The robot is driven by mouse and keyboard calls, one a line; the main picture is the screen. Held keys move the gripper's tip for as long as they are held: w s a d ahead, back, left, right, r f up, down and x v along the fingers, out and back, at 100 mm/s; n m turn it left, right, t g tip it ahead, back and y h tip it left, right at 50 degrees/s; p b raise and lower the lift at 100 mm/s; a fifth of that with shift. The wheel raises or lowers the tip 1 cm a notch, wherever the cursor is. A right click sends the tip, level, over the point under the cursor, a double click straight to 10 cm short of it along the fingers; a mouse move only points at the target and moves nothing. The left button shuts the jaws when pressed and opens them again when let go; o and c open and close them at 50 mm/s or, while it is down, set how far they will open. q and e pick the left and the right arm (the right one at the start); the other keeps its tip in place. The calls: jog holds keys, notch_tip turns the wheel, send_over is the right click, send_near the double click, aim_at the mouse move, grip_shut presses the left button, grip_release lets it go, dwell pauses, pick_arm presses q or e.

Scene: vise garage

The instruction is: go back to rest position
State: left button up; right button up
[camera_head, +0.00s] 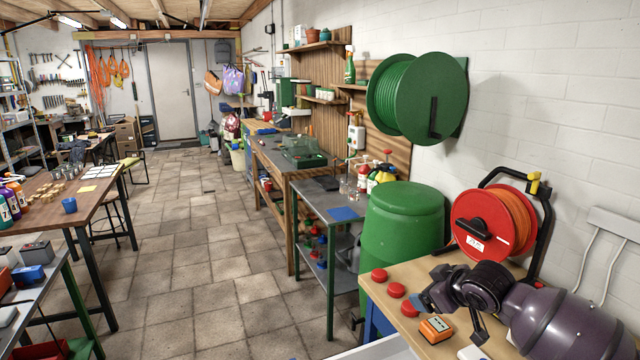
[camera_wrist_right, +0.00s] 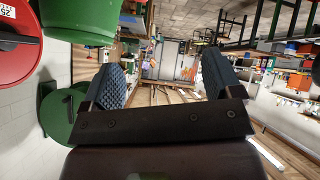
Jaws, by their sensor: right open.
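My right arm comes in from the lower right in the head view and reaches over a light wooden workbench (camera_head: 385,268). My right gripper (camera_head: 424,302) is at its end, above the bench top, near several red round discs (camera_head: 396,290) and a small orange device (camera_head: 436,328). In the right wrist view the gripper (camera_wrist_right: 162,80) shows two blue textured fingers spread wide apart with nothing between them. My left gripper is in neither view.
A red cable reel (camera_head: 488,222) stands at the back of the bench, close to my right arm. A green barrel (camera_head: 403,225) is left of the bench. A green hose reel (camera_head: 420,98) hangs on the wall. The tiled floor (camera_head: 200,260) in the middle is clear.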

jog(key=s+d+f+m+h+p, duration=0.1)
jog(key=s+f, duration=0.5)
jog(key=s, duration=0.6)
jog(key=s+d+f+m+t+h+p, duration=0.1)
jog(key=s+f+m+p, duration=0.1)
jog(key=s+f, duration=0.5)
jog(key=s+d+f+m+h+p, duration=0.1)
jog(key=s+f+m, duration=0.3)
jog(key=s, duration=1.2)
notch_tip(320, 180, down, 3)
jog(key=shift+s+d+r+t+h+p, duration=0.1)
jog(key=shift+s+d+t+h+p, duration=0.25)
jog(key=shift+p, duration=0.3)
jog(key=shift+w, duration=0.1)
